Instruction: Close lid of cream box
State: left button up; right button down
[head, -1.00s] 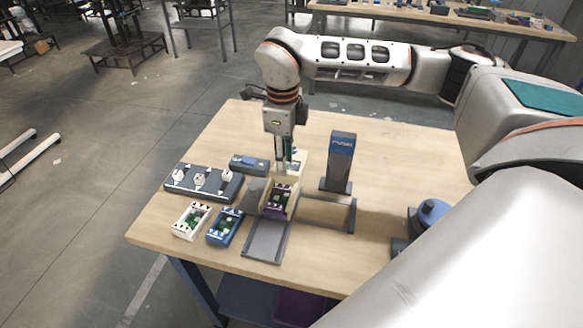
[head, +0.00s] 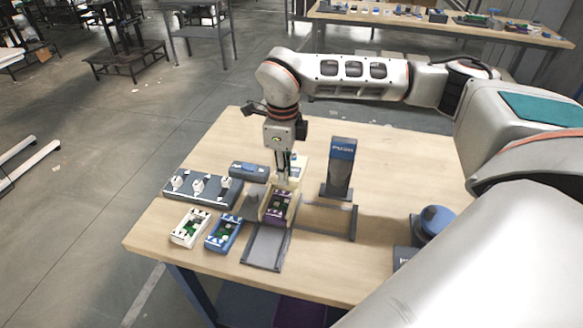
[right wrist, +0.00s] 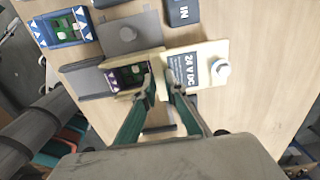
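The cream box (head: 265,214) stands on the wooden table with a purple tray and green board (head: 279,207) in it. The box and tray also show in the right wrist view (right wrist: 130,76). Its cream lid (right wrist: 207,51), with a 24 V DC label and a pale round knob (right wrist: 222,68), is folded open beside the box. My right gripper (right wrist: 161,76) points down at the lid side of the box, its two green fingers apart. In the head view the right gripper (head: 284,180) partly hides the lid. My left gripper is out of view.
A grey plate (head: 267,246) lies before the box. White (head: 189,229) and blue (head: 223,234) trays and a dark rack (head: 202,190) stand left. A dark upright stand (head: 340,168) and low frame (head: 330,216) are right. A blue-topped device (head: 434,220) stands farther right.

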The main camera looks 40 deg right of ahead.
jog(key=shift+s+a, duration=0.8)
jog(key=shift+a, duration=0.1)
jog(key=shift+s+a, duration=1.1)
jog(key=shift+a, duration=0.2)
jog(key=shift+s+a, duration=1.05)
jog(key=shift+a, duration=0.2)
jog(key=c, duration=2.1)
grip_release()
jog(key=shift+c, duration=0.2)
notch_tip(320, 180, up, 6)
jog(key=p, duration=0.4)
